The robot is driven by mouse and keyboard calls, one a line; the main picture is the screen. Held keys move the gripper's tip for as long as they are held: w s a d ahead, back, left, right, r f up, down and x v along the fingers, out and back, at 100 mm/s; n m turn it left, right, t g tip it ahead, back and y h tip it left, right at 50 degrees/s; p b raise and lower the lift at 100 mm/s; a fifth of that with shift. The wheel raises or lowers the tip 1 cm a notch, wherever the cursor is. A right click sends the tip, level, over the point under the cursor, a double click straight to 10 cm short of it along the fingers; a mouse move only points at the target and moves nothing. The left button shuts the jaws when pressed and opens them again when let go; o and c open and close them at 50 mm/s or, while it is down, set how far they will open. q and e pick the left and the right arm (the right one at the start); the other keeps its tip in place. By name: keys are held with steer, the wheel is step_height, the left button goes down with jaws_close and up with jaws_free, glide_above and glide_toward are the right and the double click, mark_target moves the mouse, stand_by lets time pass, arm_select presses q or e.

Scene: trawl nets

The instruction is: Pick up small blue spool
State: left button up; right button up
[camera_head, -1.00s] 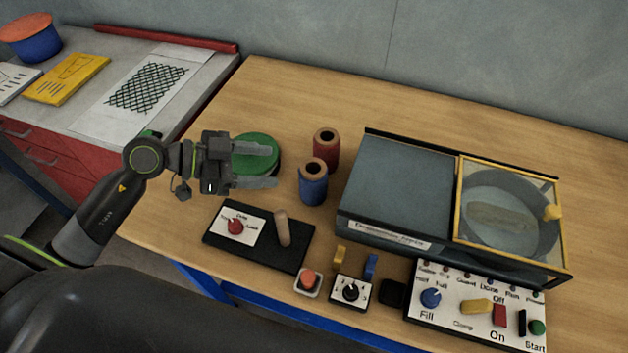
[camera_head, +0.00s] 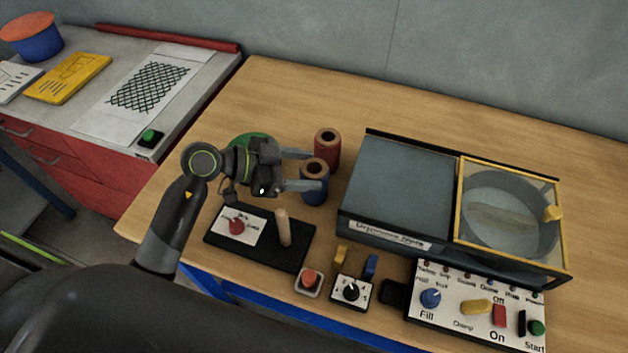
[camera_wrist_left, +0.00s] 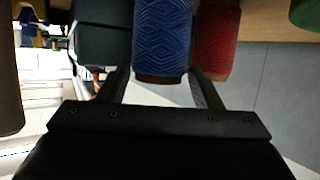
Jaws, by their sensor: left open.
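The small blue spool (camera_head: 314,192) stands upright on the wooden table, with a tan top and a dark hole. My left gripper (camera_head: 312,169) is open, its two fingers reaching to the spool from the left, one on the far side and one on the near side. In the left wrist view the blue spool (camera_wrist_left: 162,38) sits between the fingers (camera_wrist_left: 160,88), with a gap visible beside it. I cannot tell whether either finger touches it. My right gripper is not in view.
A red spool (camera_head: 327,145) stands just behind the blue one. A green round thing (camera_head: 250,139) is partly hidden behind my left gripper. A black board with a peg (camera_head: 284,228) lies in front. A large machine box (camera_head: 395,185) stands to the right.

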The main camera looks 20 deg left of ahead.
mark_target(322, 172)
arm_select(q)
steer(key=shift+x, duration=2.2)
steer(key=shift+s+f, duration=0.1)
steer(key=shift+f, duration=0.05)
